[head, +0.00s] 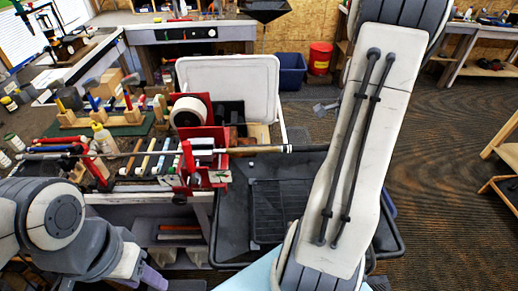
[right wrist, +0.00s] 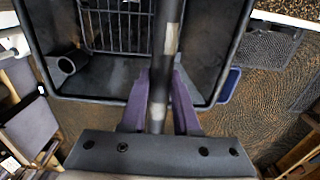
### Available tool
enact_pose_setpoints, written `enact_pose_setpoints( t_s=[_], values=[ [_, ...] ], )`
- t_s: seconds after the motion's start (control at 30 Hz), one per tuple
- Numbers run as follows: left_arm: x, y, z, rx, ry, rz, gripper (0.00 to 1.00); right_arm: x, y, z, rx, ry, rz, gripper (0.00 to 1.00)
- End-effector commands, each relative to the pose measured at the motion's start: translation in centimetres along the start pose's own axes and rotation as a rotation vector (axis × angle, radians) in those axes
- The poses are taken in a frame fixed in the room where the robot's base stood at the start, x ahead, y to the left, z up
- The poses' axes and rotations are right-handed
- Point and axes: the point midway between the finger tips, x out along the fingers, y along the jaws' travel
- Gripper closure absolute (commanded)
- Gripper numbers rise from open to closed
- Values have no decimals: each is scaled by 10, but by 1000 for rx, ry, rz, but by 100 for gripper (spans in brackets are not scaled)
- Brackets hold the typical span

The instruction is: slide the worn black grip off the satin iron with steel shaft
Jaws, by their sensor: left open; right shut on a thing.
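The iron's thin shaft (head: 130,153) lies level across the bench in the head view and runs through a red vise (head: 205,155). In the right wrist view my right gripper (right wrist: 159,95) has purple fingers shut on a dark bar with pale worn patches, which looks like the worn black grip (right wrist: 166,65). The bar's near end is hidden behind my gripper's palm. In the head view my right arm hides that gripper. My left gripper (head: 150,280) is open and empty at the lower left, partly cut off.
The black tray (head: 225,225) with a wire grate stands beside the bench. A short black tube (right wrist: 70,62) lies in its corner. Several tools and coloured grips crowd the bench. A blue bin (head: 290,72) and red bucket (head: 320,58) stand behind. Carpet at right is open.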

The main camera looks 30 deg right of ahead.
Motion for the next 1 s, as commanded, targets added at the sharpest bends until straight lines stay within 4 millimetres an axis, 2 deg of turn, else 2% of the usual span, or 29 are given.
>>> enact_pose_setpoints(
  t_s=[0.6,1.0],
  values=[
    [-7,0,0,0,0,0,50,-1,-1,-33,2,4,-4,100],
    [-8,0,0,0,0,0,50,-1,-1,-37,0,4,-4,100]
  ],
)
